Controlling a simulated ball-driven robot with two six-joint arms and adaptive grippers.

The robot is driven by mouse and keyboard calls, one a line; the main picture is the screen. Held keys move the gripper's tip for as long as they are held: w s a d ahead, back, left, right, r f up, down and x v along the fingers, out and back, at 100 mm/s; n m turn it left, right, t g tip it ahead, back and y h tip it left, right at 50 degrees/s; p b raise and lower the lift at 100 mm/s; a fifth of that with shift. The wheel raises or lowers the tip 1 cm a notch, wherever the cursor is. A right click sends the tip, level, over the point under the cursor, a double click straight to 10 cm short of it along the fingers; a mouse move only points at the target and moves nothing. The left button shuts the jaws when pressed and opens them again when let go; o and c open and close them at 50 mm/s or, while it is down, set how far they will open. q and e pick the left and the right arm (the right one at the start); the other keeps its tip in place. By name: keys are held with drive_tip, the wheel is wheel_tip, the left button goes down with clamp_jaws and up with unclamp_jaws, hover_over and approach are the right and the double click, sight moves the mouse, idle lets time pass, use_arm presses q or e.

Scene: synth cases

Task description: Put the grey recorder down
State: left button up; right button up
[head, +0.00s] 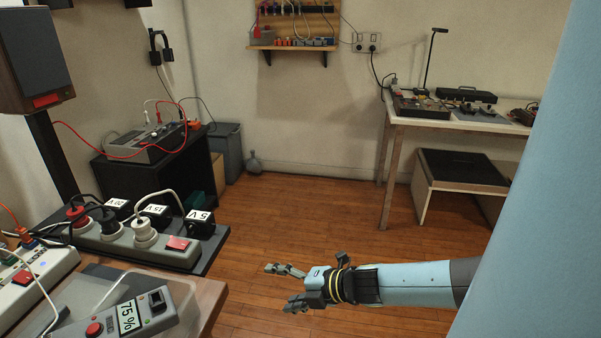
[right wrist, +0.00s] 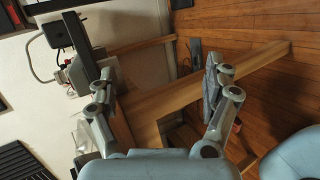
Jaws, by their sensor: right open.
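A grey handheld device (head: 150,314) with a "75 %" display and a red button lies at the front left table's edge in the head view. A larger grey device (head: 143,146) with a red cable stands on the black cabinet. I cannot tell which of them, if either, is the grey recorder. My right gripper (head: 282,287) is open and empty in the air, right of the front left table and apart from it. In the right wrist view its fingers (right wrist: 158,75) stand wide apart with nothing held between them. My left gripper is not in view.
The front left table (head: 208,300) holds power strips (head: 120,240) with plugs, adapters and cables. The black cabinet (head: 160,180) stands behind it. A white workbench (head: 455,122) with devices is at the back right, beside a low stand (head: 455,175). The wooden floor (head: 310,215) between is clear.

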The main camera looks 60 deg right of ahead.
drive_tip(key=s+a+f+m+g+h, duration=0.15)
drive_tip(key=s+f+m+g, duration=0.25)
drive_tip(key=s+f+m, duration=0.45)
drive_tip(key=s+a+f+m+g+h, duration=0.1)
drive_tip(key=s+a+f+m+g, duration=0.3)
drive_tip(key=s+f, duration=0.75)
drive_tip(key=s+a+f+m+g, duration=0.1)
drive_tip(key=s+a+m, duration=0.2)
drive_tip(key=s, duration=0.4)
drive_tip(key=s+a+f+m+g, duration=0.1)
drive_tip(key=s+a+m+g, duration=0.1)
drive_tip(key=s, duration=0.4)
drive_tip(key=shift+s+a+f+m, duration=0.2)
drive_tip(key=shift+s+a+m, duration=0.25)
drive_tip(key=shift+m, duration=0.2)
drive_tip(key=shift+w+y, duration=0.1)
drive_tip(key=shift+y, duration=0.15)
